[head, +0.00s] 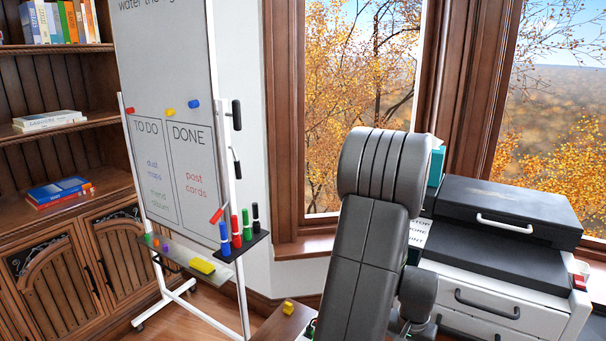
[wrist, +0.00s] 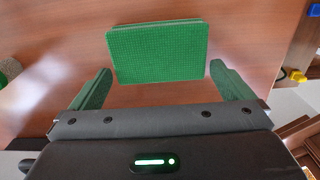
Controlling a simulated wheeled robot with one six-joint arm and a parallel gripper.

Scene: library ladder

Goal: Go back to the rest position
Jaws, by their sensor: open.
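In the wrist view, my gripper (wrist: 155,95) is open, with its two green-padded fingers spread wide. Nothing is between the fingers. A flat green textured pad or cloth (wrist: 157,52) lies on a brown wooden surface (wrist: 60,40), just beyond the fingertips. The fingers are apart from it, one toward each side. In the head view, my grey arm stands in front of the window and drawers, and my gripper is hidden there.
A whiteboard (head: 165,100) on a white stand holds markers (head: 236,231) and a yellow eraser (head: 202,266). A bookcase (head: 60,150) stands at left. A drawer unit (head: 500,297) stands close at right. A yellow block (head: 288,308) sits low near my arm.

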